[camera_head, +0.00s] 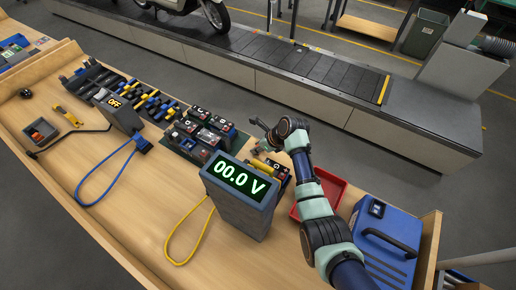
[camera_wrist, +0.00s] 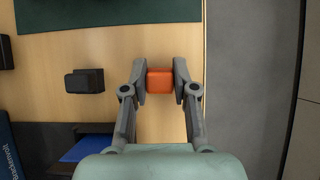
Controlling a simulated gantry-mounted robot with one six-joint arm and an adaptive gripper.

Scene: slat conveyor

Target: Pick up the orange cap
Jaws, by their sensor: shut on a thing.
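The orange cap (camera_wrist: 160,81) is a small block-like piece in the wrist view. My gripper (camera_wrist: 159,82) has one finger on each side of it, and both fingers touch it. The wood bench top shows behind the cap. I cannot tell how high the cap is above the bench. In the head view my gripper (camera_head: 262,128) is small, near the far edge of the bench, and the cap cannot be made out there.
A small black block (camera_wrist: 84,82) lies left of my gripper in the wrist view. A grey meter reading 00.0 V (camera_head: 240,195), a red tray (camera_head: 322,190) and a blue case (camera_head: 385,240) stand on the bench. Beyond the bench runs the slat conveyor (camera_head: 330,75).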

